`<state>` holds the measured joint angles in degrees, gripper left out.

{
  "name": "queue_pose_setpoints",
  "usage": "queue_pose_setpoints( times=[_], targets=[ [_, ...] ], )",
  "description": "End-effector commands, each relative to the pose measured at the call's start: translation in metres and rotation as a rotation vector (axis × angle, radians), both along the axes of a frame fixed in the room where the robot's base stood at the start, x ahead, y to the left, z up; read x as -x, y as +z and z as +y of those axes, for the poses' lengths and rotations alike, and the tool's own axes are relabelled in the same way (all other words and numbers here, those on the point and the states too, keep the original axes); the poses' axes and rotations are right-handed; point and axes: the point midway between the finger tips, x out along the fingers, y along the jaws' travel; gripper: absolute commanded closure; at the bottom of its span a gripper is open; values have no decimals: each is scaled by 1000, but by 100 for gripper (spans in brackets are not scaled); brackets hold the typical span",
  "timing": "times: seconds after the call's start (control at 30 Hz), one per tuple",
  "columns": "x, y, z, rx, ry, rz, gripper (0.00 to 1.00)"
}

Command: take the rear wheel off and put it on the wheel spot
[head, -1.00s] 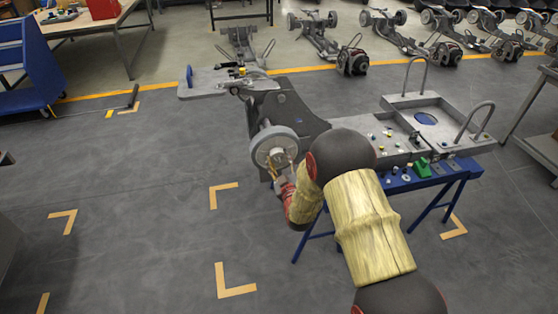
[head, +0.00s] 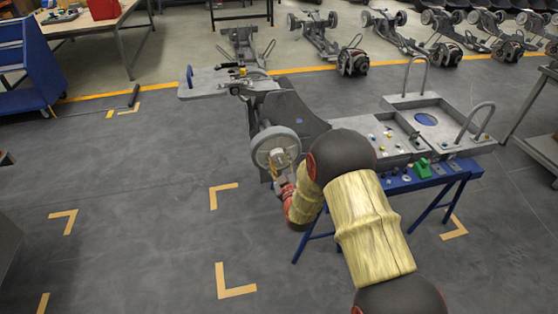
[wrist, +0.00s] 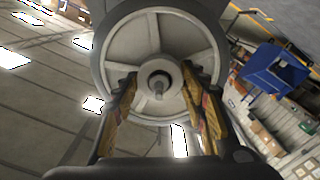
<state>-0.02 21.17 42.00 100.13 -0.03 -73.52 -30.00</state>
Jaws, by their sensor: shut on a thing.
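The rear wheel (head: 266,140) is a grey disc with a dark rim, upright beside the dark grey chassis plate (head: 297,122). In the wrist view the wheel (wrist: 200,40) faces me, its spokes running to a round central hub (wrist: 158,76) with a pin. My gripper (head: 281,158) is at the wheel's front face. In the wrist view my gripper (wrist: 159,79) has one finger on each side of the hub and is shut on it. I cannot tell whether the wheel is still seated on its axle. A round blue patch (head: 426,119) shows in the grey tray at the right; it may be the wheel spot.
The grey tray (head: 455,103) with upright handles stands on a blue-legged table (head: 440,178) holding small parts and a green block (head: 422,168). A blue cart (head: 28,65) is at the left. Floor left of the chassis is clear, with tan corner marks.

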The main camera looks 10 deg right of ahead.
Motion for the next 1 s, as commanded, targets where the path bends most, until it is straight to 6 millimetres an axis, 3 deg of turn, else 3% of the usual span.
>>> queue_pose_setpoints(
  times=[0.3, 1.0],
  targets=[
    [1, -2, -1, 0, -2, 3, 100],
    [27, -5, -1, -1, -3, 10, 100]
  ],
)
